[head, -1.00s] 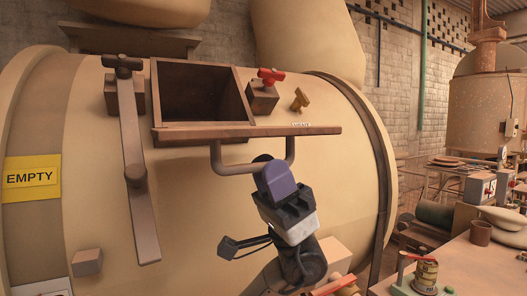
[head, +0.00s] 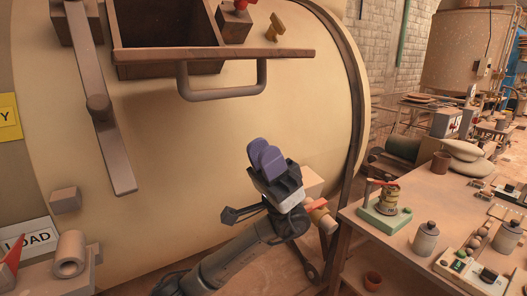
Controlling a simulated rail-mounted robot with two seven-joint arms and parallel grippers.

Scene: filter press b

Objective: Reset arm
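My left gripper (head: 265,154) is in the middle of the head view, below and right of the hatch handle (head: 222,94), apart from it and holding nothing. Its two purple finger pads point up and partly overlap in this view; they look parted by a small gap. Its dark arm comes in from the bottom. The handle is a grey U-shaped bar under the flat wooden hatch board (head: 225,60), on the large cream vessel. The box-like opening (head: 165,30) above the board is open, its top cut off by the frame. My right gripper is not in view.
A long lever (head: 104,120) hangs on the vessel left of the opening. A workbench (head: 385,235) with a green-based device (head: 384,212), jars and trays stands at right, close to my arm.

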